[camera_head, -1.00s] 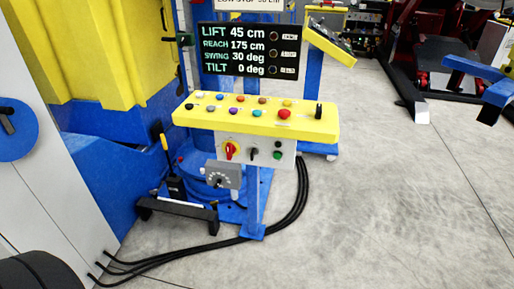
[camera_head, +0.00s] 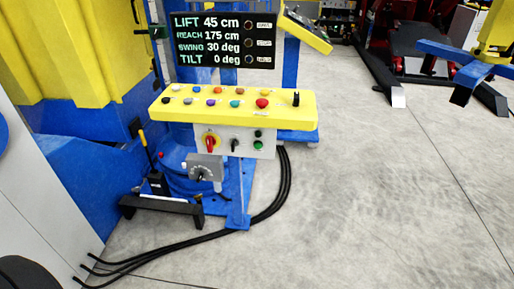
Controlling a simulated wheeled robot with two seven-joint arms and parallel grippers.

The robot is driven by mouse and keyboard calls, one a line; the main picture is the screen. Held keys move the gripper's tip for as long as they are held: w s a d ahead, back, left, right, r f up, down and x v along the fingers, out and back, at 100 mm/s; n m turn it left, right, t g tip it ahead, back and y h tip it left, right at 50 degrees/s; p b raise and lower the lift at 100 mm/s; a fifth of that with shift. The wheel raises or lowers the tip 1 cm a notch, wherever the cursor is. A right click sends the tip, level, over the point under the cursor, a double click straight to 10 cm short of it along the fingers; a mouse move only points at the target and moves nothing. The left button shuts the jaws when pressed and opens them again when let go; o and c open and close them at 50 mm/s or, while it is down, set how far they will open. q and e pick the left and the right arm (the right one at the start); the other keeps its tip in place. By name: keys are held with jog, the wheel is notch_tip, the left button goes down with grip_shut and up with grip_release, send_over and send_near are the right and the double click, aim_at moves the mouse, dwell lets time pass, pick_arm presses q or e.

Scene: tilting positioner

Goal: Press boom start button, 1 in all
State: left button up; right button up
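A yellow control panel (camera_head: 292,118) stands on a blue post left of the picture's middle. Its sloped top carries several small coloured buttons, a larger red mushroom button (camera_head: 262,103) and a black lever (camera_head: 296,98). A grey box below it holds a red rotary switch on yellow (camera_head: 210,142), a black switch (camera_head: 235,145) and green buttons (camera_head: 258,146). I cannot read which button is the boom start. A display (camera_head: 224,41) above reads lift 45 cm, reach 175 cm, swing 30 deg, tilt 0 deg. Neither of my grippers is in view.
A foot pedal stand (camera_head: 162,208) and black cables (camera_head: 281,190) lie on the floor by the post. A blue and yellow machine (camera_head: 75,60) stands at left. Red and blue equipment is at the back right. The grey floor (camera_head: 390,200) at right is clear.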

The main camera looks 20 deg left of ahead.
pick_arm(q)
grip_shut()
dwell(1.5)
